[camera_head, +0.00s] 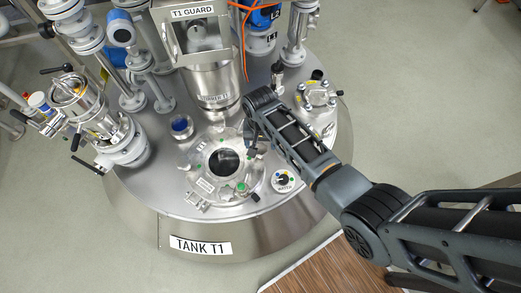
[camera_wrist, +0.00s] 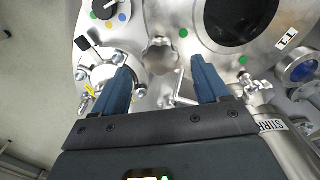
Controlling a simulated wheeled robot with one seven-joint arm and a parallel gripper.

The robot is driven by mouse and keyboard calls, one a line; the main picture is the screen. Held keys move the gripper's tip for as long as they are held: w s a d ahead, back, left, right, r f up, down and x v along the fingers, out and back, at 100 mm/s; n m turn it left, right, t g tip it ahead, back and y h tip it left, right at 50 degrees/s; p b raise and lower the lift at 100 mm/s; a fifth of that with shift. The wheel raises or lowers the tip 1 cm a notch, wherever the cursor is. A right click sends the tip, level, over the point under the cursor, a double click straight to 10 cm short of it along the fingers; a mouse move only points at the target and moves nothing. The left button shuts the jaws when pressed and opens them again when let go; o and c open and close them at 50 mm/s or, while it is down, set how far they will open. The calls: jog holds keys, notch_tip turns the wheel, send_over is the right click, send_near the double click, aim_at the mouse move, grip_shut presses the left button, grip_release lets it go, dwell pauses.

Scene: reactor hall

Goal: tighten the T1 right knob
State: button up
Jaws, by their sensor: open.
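The T1 right knob appears to be the lobed metal knob (camera_wrist: 160,55) beside the round hatch with the dark window (camera_wrist: 240,18). In the wrist view it lies just ahead of and between my two blue fingertips. My gripper (camera_wrist: 161,64) is open, with a finger on either side and a gap to the knob. In the head view my gripper (camera_head: 252,140) is over the right rim of the hatch (camera_head: 205,186) on tank T1 (camera_head: 165,185). My arm comes in from the right. The knob is hidden there behind the gripper, and finger height is hard to tell.
A dial (camera_head: 284,180) sits right of the hatch. A flanged port (camera_head: 318,97) stands behind it. The stirrer column (camera_head: 212,85) under the T1 guard (camera_head: 195,35) rises behind the hatch. A blue sight glass (camera_head: 181,127) is at left. An orange cable (camera_head: 243,45) hangs at the back.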

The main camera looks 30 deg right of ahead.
aim_at(261, 149)
jog(key=n+p, duration=0.1)
jog(key=n, duration=0.4)
jog(key=shift+r, duration=0.2)
jog(key=n+p, duration=0.1)
jog(key=n, duration=0.9)
jog(key=shift+p, duration=0.35)
jog(key=n, duration=0.5)
jog(key=shift+p, duration=0.35)
jog(key=shift+n, duration=0.4)
notch_tip(261, 149, down, 6)
jog(key=b, duration=0.5)
jog(key=shift+f, duration=0.15)
